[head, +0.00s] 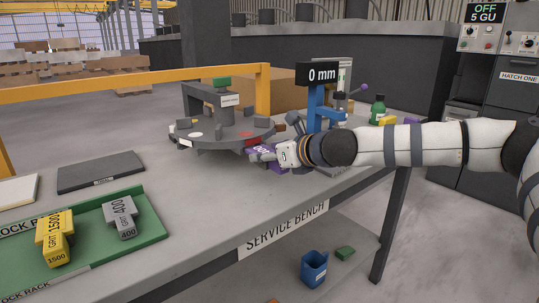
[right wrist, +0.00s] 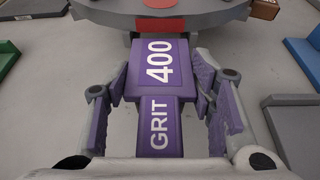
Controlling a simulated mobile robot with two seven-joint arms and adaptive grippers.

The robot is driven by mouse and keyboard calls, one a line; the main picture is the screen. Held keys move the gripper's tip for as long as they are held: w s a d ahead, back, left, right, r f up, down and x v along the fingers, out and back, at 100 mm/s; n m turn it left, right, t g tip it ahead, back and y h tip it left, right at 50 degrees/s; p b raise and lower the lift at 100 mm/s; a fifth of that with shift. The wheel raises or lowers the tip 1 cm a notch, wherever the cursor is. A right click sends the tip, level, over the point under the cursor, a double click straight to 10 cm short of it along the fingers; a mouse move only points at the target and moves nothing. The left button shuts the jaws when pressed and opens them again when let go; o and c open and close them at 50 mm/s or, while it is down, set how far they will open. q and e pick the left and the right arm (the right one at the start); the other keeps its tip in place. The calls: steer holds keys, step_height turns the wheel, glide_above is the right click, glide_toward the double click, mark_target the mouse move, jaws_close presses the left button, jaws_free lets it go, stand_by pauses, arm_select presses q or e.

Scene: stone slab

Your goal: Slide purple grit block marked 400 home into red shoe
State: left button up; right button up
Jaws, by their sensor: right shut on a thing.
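The purple grit block marked 400 (right wrist: 159,62) lies between the fingers of my right gripper (right wrist: 165,100), which is shut on it. Its lettering faces up and its far end points at the rim of a round grey plate (right wrist: 100,15). A red patch (right wrist: 166,24) lies on the plate straight ahead of the block, with a red piece (right wrist: 170,3) beyond, cut by the frame; I take these to mark the red shoe. The block's end appears at the rim; its seating is hidden. In the head view my right gripper (head: 270,154) is at the plate's right front edge. My left gripper is not in view.
A green rack (head: 150,225) holds a yellow 1500 block (head: 54,236) and a grey 400 block (head: 122,217). A blue stand with a 0 mm display (head: 322,74) rises close behind my right wrist. The bench front (head: 200,200) is clear.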

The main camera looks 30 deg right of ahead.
mark_target(259, 149)
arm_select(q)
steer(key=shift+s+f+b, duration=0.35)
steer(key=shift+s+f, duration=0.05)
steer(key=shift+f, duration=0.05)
arm_select(e)
steer(key=shift+w+a, duration=0.2)
steer(key=shift+w, duration=1.6)
steer(key=shift+s+r, duration=0.1)
steer(key=shift+s+d+r+p, duration=0.1)
steer(key=shift+s+p, duration=0.2)
steer(key=shift+s, duration=0.55)
steer(key=shift+s+d+r+p, duration=0.1)
steer(key=shift+s+p, duration=0.15)
steer(key=shift+s, duration=0.55)
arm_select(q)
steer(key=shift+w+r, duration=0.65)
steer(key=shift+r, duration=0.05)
arm_select(e)
steer(key=shift+s, duration=0.2)
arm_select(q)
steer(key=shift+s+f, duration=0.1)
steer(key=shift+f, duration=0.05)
arm_select(e)
steer(key=shift+f, duration=0.3)
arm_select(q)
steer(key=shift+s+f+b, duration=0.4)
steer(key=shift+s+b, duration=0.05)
arm_select(e)
steer(key=shift+w+a, duration=0.15)
steer(key=shift+w, duration=1.8)
